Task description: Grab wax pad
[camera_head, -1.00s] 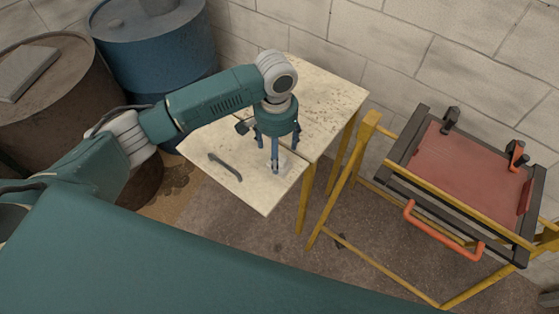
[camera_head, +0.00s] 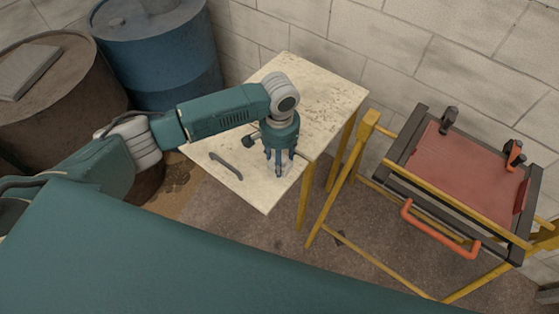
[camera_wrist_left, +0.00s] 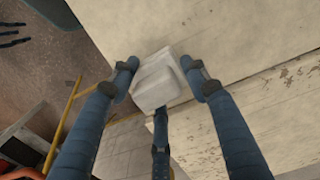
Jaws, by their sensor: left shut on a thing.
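The wax pad (camera_wrist_left: 160,82) is a small whitish block. In the left wrist view it sits between the blue fingers of my left gripper (camera_wrist_left: 165,85), which are shut on it. In the head view my left gripper (camera_head: 280,168) points down over the front part of the pale table (camera_head: 320,95), with its fingertips low near the tabletop. The pad is mostly hidden behind the fingers there, and I cannot tell whether it still touches the table.
A dark curved handle-like piece (camera_head: 226,166) lies on the table left of the gripper. A yellow frame (camera_head: 345,180) holds a reddish panel (camera_head: 470,175) with an orange handle (camera_head: 440,232) at right. Blue (camera_head: 160,55) and brown drums (camera_head: 60,95) stand behind left.

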